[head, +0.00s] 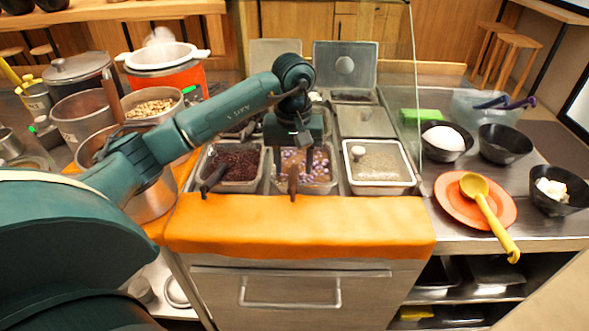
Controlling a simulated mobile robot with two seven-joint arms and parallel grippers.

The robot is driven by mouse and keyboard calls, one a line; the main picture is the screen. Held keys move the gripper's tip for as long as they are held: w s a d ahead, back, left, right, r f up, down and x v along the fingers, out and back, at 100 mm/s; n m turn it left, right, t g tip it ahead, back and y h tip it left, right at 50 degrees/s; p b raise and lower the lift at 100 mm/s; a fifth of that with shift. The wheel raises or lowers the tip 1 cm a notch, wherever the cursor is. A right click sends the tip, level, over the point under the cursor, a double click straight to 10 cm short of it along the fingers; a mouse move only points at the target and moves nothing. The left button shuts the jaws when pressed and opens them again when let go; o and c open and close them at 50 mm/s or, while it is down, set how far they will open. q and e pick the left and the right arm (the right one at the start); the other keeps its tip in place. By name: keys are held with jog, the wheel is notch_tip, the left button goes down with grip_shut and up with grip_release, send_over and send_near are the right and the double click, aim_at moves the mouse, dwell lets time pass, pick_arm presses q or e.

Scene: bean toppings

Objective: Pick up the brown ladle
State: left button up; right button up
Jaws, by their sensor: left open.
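The brown ladle (293,180) stands in the middle front topping pan (318,187), its handle leaning over the pan's front edge. The pan holds purple and brownish toppings, and the ladle's bowl is hidden from view. My left gripper (298,148) reaches in from the left and points down above this pan. It is open and empty, over the far part of the pan and slightly behind the ladle handle in the picture. I cannot tell the exact height gap. My right gripper is not in view.
A dark-handled ladle (214,178) sits in the red bean pan (258,185) on the left. A lidded pan (381,186) is on the right. A glass pane (414,100) stands right of the pans. A yellow ladle (489,212) lies on an orange plate (452,205). Pots crowd the left.

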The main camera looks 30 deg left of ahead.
aim_at(294, 179)
pick_arm(q)
jog(key=shift+w+f+p, duration=0.1)
jog(key=shift+f+p, duration=0.4)
jog(key=shift+f, duration=2.15)
grip_shut()
